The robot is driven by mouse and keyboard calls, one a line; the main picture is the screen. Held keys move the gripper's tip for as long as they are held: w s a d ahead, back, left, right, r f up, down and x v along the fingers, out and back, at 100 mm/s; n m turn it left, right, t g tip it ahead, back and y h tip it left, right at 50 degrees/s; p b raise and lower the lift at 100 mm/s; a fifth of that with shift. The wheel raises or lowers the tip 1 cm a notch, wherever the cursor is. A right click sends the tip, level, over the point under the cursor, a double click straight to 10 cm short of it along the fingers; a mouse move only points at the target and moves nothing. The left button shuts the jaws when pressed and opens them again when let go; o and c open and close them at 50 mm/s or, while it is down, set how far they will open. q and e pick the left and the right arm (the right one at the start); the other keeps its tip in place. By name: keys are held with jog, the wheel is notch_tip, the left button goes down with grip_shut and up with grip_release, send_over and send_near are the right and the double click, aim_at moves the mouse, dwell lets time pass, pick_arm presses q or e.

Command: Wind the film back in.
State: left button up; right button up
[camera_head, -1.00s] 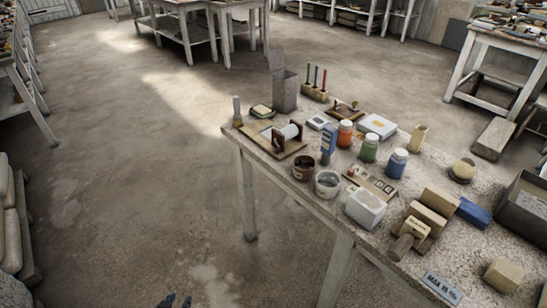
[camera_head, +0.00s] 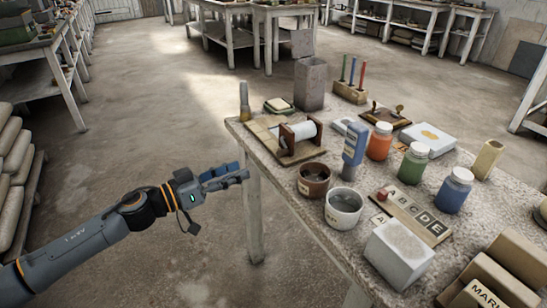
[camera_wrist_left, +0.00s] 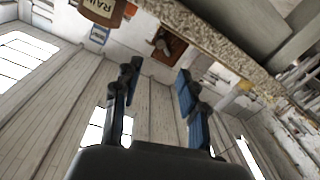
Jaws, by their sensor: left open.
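A white film roll (camera_head: 303,130) sits between two dark brown uprights on a small wooden stand (camera_head: 295,158) at the table's left end. Pale tan flat material (camera_head: 262,128) lies to its left; I cannot tell whether it is film. My left gripper (camera_head: 240,172) is open and empty, left of and in front of the table edge, apart from the roll. In the left wrist view its two fingers (camera_wrist_left: 157,85) are spread with nothing between them; the roll cannot be made out there. My right gripper is not in view.
Near the roll stand a brown jar (camera_head: 314,181), a white jar (camera_head: 343,208), a blue upright tool (camera_head: 354,145) and a grey box (camera_head: 310,84). A brush-like piece (camera_head: 245,101) stands at the table corner.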

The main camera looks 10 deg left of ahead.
aim_at(278, 154)
pick_arm(q)
jog(key=x, duration=1)
jog(key=shift+f, duration=0.1)
jog(key=shift+w+d+b, duration=0.3)
jog(key=shift+w+d, duration=0.1)
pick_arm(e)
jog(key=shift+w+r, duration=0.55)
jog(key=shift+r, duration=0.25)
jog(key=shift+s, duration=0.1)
pick_arm(q)
grip_shut()
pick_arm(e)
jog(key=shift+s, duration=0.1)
